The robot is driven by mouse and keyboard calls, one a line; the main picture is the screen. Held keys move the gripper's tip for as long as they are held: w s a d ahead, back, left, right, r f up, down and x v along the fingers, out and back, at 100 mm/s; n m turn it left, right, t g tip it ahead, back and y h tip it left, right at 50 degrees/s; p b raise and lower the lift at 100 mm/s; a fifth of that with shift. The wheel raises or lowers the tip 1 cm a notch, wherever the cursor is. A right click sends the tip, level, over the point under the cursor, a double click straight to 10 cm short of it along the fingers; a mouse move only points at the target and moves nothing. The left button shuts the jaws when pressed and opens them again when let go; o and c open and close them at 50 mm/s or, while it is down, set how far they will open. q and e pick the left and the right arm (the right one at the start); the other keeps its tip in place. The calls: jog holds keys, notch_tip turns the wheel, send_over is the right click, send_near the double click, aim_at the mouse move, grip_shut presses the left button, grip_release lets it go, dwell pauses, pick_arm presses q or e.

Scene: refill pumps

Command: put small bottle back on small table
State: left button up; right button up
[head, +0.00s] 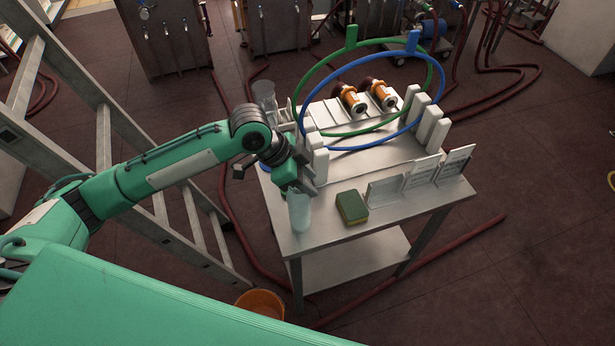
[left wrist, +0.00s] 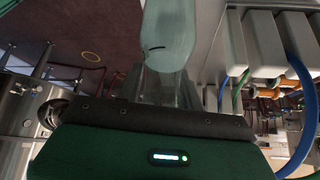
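The small bottle (head: 299,213) is pale, translucent and upright at the front left corner of the small metal table (head: 345,228). I cannot tell whether its base touches the tabletop. My left gripper (head: 300,188) reaches down from above, with its fingers closed around the bottle's upper part, which they partly hide. In the left wrist view the pale bottle body (left wrist: 170,38) extends beyond the fingers (left wrist: 165,88). My right gripper is not in view.
A green and yellow sponge (head: 352,208) lies right of the bottle, beside upright white cards (head: 421,173). Green (head: 300,92) and blue (head: 338,72) hoops, white blocks and orange pump parts (head: 352,99) fill the back. A clear cylinder (head: 264,95) stands at the back left. A ladder (head: 105,125) is close to my left arm.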

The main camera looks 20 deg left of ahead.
pick_arm(q)
jog(key=shift+o, duration=0.7)
jog(key=shift+a+r, duration=0.1)
jog(key=shift+r, duration=0.15)
jog(key=b+v, duration=0.2)
jog(key=v, duration=0.9)
jog(key=shift+a+r, duration=0.2)
jog(key=shift+r, duration=0.1)
jog(key=shift+s, duration=0.1)
